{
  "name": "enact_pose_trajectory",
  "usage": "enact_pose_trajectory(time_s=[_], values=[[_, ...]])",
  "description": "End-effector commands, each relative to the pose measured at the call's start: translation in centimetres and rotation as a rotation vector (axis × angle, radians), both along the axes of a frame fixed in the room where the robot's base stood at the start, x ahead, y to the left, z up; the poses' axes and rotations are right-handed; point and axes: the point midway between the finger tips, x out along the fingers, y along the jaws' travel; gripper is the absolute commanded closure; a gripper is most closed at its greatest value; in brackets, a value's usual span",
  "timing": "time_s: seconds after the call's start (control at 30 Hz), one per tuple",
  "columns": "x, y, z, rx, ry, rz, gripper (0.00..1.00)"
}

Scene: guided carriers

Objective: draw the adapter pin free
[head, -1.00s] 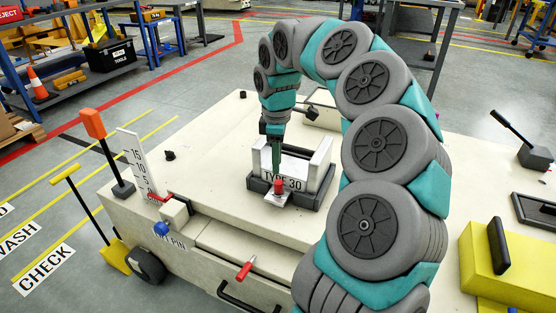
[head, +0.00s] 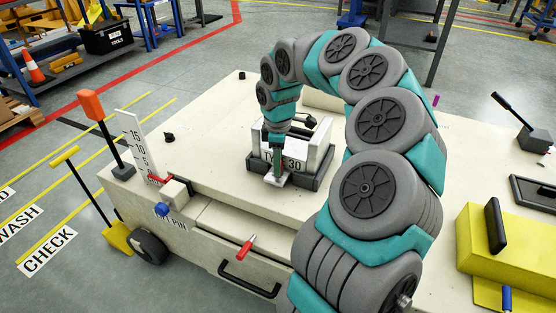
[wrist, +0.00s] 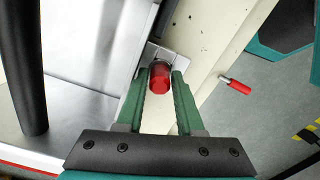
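The adapter marked TYPE 30 (head: 317,150) is a white block with dark trim on the pale carrier deck. A red knob, seen in the wrist view (wrist: 160,79), stands on a small light plate at its front. I take it for the adapter pin's head. My gripper (head: 276,178) reaches down over this knob and hides it in the head view. In the wrist view its green fingers (wrist: 161,88) lie on either side of the knob, with little or no gap. I cannot tell whether they press on it. The pin's shaft is hidden.
A red-handled pin (head: 246,248) juts from the carrier's front, beside a black bar handle (head: 249,280). A height scale (head: 137,148) and an orange-topped lever (head: 103,130) stand left. A yellow block (head: 500,250) sits right. The deck left of the adapter is mostly clear.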

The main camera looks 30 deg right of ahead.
Motion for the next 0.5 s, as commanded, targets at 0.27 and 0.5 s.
enact_pose_trajectory(time_s=[0.27, 0.5], values=[[0.01, -0.01, 0.04, 0.001, -0.001, -0.001, 0.88], [0.01, 0.00, 0.05, 0.001, -0.001, -0.001, 1.00]])
